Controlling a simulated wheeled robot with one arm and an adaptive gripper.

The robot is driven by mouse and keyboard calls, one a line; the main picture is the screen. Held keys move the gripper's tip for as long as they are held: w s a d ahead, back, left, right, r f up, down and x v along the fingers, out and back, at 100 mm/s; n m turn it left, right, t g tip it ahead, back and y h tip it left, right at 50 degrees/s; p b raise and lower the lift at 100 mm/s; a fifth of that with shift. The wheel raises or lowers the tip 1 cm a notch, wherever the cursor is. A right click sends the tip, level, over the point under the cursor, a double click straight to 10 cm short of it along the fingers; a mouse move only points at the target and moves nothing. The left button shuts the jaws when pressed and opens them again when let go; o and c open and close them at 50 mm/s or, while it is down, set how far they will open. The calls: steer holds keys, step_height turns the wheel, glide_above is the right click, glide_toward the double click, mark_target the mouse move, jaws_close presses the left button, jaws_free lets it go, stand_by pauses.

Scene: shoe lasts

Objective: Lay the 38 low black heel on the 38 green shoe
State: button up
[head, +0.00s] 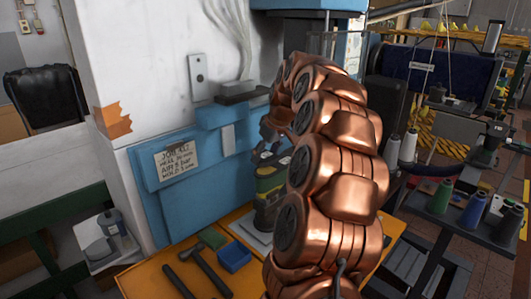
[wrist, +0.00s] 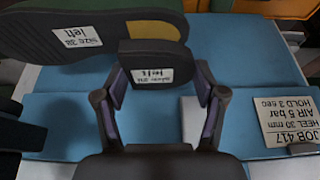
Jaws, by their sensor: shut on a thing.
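My gripper (wrist: 160,82) is shut on the low black heel (wrist: 184,58), a dark block with a white label that reads "left"; its size line is blurred. The green shoe (wrist: 95,8) lies sole up at the top left of the wrist view. Its dark sole has a label reading "SIZE 38 left" and a yellow patch at the right end. The heel is close to that patch and partly overlaps it in the picture; I cannot tell whether they touch. In the head view, the green shoe (head: 266,187) is small and partly hidden by my arm, beside the blue machine.
The blue machine (head: 180,185) with a "JOB 417" card (head: 175,161) stands behind. Thread spools (head: 474,208) stand on a rack at right.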

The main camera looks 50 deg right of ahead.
steer(key=shift+f+b, duration=0.95)
steer(key=shift+f, duration=0.6)
steer(key=shift+f, duration=0.2)
steer(key=o, duration=1.2)
steer(key=v, duration=1.2)
